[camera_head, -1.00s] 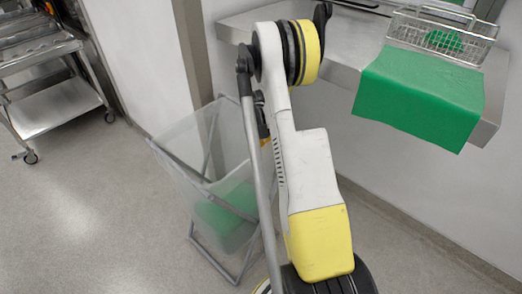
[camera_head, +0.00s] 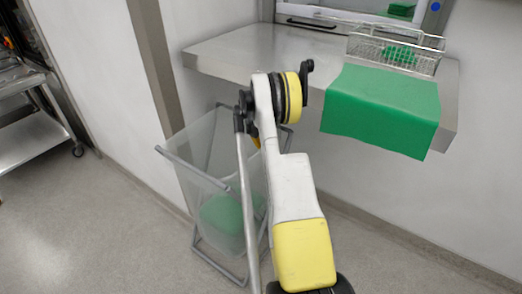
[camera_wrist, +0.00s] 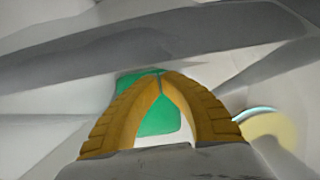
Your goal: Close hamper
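The hamper (camera_head: 190,150) is a translucent bag on a grey folding frame, standing on the floor below the counter in the head view. Its top looks open where it shows, and a green cloth (camera_head: 222,213) lies inside. My arm covers its right part. My gripper (camera_wrist: 162,74) has orange fingers whose tips meet, with nothing seen held between them. Green shows behind the fingers in the wrist view. In the head view the gripper is mostly hidden behind my arm, at the hamper's upper right; whether it touches the hamper cannot be told.
A steel counter (camera_head: 235,55) juts from the wall above the hamper. A green cloth (camera_head: 385,112) hangs over its front edge, with a wire basket (camera_head: 395,50) behind. A steel cart (camera_head: 30,140) stands at the far left. The floor left of the hamper is clear.

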